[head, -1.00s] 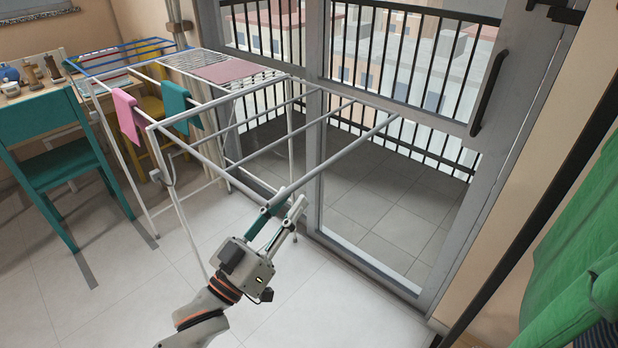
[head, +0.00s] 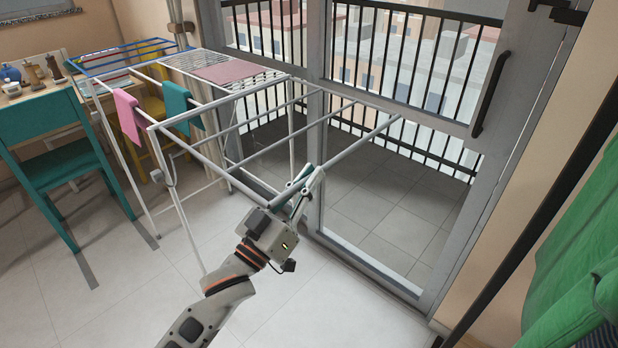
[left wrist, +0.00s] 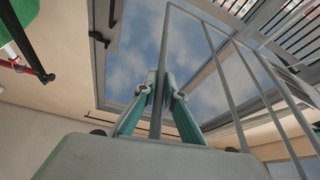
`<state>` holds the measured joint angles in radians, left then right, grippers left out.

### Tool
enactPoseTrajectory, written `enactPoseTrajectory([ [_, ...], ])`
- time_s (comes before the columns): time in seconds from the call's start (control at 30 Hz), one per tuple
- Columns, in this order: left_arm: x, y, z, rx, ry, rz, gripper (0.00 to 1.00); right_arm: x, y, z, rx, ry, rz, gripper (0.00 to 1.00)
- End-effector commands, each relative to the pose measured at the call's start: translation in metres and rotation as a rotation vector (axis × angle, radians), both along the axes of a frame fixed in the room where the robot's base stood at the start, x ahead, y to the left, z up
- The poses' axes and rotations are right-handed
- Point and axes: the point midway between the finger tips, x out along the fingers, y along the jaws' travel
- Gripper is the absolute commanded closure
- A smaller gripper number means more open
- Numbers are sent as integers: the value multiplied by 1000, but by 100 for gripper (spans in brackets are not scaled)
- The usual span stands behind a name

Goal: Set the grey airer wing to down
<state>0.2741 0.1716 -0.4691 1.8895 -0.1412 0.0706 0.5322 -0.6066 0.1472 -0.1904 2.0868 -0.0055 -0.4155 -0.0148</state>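The grey airer wing (head: 352,143) is a frame of thin rails that sticks out roughly level from the near side of the drying rack, held up and not hanging. Its outer rail also shows in the left wrist view (left wrist: 166,40). My left gripper (head: 309,178) is at the outer rail, near its left half, reaching up from below. In the left wrist view both fingers of the left gripper (left wrist: 160,84) close in on the rail from either side, with the tips against it. My right gripper is in neither view.
The airer's white legs (head: 191,235) stand left of my arm. A pink cloth (head: 128,118) and a teal cloth (head: 180,105) hang on the rack. A glazed balcony door (head: 400,210) is close on the right. The near floor (head: 110,305) is clear.

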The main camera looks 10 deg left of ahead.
Motion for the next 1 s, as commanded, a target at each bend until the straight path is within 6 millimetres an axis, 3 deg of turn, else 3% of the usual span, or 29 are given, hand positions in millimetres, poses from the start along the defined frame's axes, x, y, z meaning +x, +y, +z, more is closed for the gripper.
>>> enactPoseTrajectory([
  [0.2, 0, 0, -3, 3, -1, -1, 100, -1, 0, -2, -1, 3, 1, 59],
  [0.37, 0, 1, -24, 33, -15, -1, 100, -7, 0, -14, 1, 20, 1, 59],
  [0.47, 1, 2, -50, 71, -36, -1, 100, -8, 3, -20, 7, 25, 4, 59],
  [0.53, 2, 4, -72, 107, -56, -2, 100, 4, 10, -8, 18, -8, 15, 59],
  [0.83, 14, 22, -172, 103, -45, -1, 100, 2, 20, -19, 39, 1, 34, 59],
  [1.0, 25, 39, -216, 180, -100, -3, 100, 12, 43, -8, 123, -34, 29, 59],
])
